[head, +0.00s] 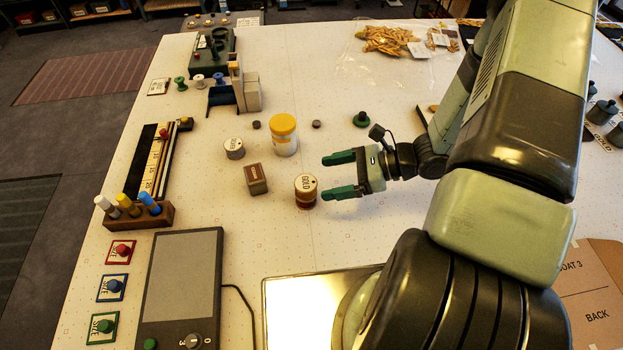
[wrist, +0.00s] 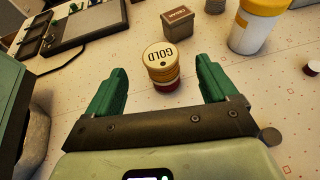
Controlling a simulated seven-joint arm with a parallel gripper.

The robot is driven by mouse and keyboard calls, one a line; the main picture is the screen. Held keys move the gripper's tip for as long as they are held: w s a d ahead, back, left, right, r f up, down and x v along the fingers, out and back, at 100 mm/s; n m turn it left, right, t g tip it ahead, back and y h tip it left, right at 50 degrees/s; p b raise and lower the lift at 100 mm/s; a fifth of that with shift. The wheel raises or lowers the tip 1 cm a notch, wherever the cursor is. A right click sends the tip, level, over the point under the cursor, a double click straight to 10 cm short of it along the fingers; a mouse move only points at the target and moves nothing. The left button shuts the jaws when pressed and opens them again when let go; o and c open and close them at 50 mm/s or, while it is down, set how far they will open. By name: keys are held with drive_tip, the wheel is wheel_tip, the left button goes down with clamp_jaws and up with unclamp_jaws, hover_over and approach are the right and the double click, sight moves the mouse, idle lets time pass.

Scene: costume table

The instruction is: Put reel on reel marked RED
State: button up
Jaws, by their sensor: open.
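A gold-banded reel with a white top marked GOLD (head: 306,184) stands on the table near the middle. In the wrist view the GOLD reel (wrist: 160,60) sits upright on a dark red reel (wrist: 167,84), whose top is hidden, so any RED marking cannot be read. My gripper (head: 341,175) is open and empty, its green fingers pointing left, with the stack just beyond the fingertips. In the wrist view the stack appears between the two fingers, apart from both. A grey reel (head: 234,149) with a white labelled top stands farther back left; its word is too small to read.
A brown box (head: 255,179) stands left of the stack. A yellow-lidded jar (head: 284,135) stands behind it. A pen block (head: 140,214) and a scale (head: 181,285) are at left. A metal tray (head: 290,310) lies in front.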

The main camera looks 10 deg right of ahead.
drive_tip(key=shift+v, duration=1.45)
